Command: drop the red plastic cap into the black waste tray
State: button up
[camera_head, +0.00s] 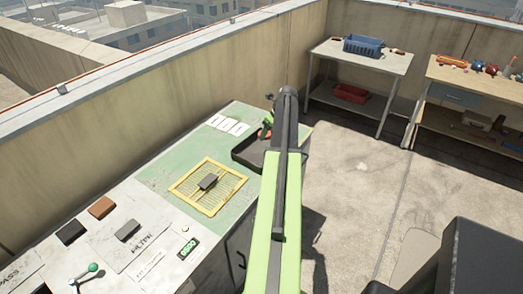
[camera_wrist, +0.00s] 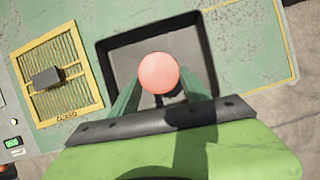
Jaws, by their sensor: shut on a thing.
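The red plastic cap (camera_wrist: 159,73) is round and sits between the two green fingers of my gripper (camera_wrist: 158,88) in the wrist view. My gripper is shut on it and holds it over the black waste tray (camera_wrist: 207,72), which lies behind it in the picture. In the head view the cap (camera_head: 264,134) shows as a small red patch beside my arm. The tray (camera_head: 245,157) is partly hidden there by my arm. My gripper (camera_head: 266,128) is also mostly hidden there.
A yellow grille (camera_head: 190,200) with a dark block (camera_head: 208,182) on it lies left of the tray on the green bench top. White cards (camera_head: 228,125) lie behind the tray. A bench with a blue crate (camera_head: 363,46) stands farther back. Open floor lies right of my arm.

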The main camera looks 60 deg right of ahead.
notch_tip(320, 180, down, 6)
jog(key=b, duration=0.5)
jog(key=shift+r, duration=0.1)
jog(key=shift+r, duration=0.1)
jog(key=o, duration=1.4)
jog(key=shift+r, duration=0.1)
jog(key=p+v, duration=1.6)
jog(key=v, duration=0.1)
jog(key=shift+r, duration=0.15)
